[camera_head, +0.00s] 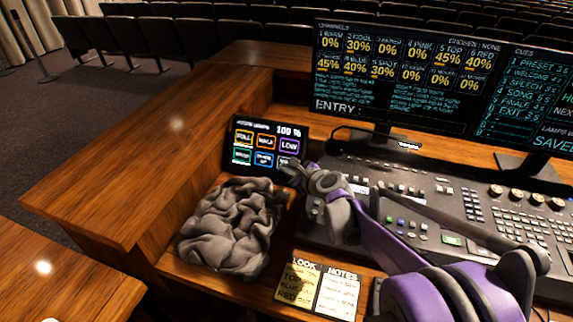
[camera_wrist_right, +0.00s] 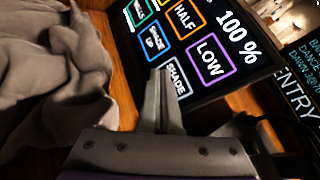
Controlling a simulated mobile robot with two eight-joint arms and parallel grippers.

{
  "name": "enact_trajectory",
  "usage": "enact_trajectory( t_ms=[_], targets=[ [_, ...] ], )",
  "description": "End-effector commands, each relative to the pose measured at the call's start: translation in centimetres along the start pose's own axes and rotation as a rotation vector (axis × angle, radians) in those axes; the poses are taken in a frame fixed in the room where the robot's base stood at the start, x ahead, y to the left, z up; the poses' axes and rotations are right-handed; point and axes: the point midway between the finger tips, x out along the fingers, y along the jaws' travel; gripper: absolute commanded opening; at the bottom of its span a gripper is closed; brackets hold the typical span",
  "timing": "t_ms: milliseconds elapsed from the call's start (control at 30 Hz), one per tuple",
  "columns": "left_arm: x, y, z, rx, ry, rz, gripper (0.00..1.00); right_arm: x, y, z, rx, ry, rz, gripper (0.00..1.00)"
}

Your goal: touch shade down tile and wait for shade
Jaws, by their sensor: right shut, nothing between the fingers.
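A dark touch panel (camera_head: 264,128) with two rows of coloured tiles stands on the desk and reads 100 %. Its shade down tile (camera_wrist_right: 178,78), outlined in pale grey, shows the word SHADE in the wrist view; its second word is hidden behind my fingers. My right gripper (camera_wrist_right: 161,72) is shut and empty, its fingertips at that tile's edge. In the head view my right gripper (camera_head: 290,169) reaches the panel's lower right corner. I cannot tell whether the fingertips touch the glass. My left gripper is not in view.
A crumpled grey cloth (camera_head: 232,228) lies left of my right gripper. A mixing console (camera_head: 440,205) fills the right, below two monitors (camera_head: 400,75). A LOOK and NOTES sheet (camera_head: 318,287) lies in front. Bare wood (camera_head: 110,200) is free at left.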

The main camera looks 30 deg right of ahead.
Motion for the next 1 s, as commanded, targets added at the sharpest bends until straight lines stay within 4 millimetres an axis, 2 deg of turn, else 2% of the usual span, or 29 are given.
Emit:
enact_trajectory(
  t_ms=[1000],
  targets=[
    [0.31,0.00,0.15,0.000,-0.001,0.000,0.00,0.78,-0.55,-0.57,0.000,0.000,0.000,0.00]
  ],
)
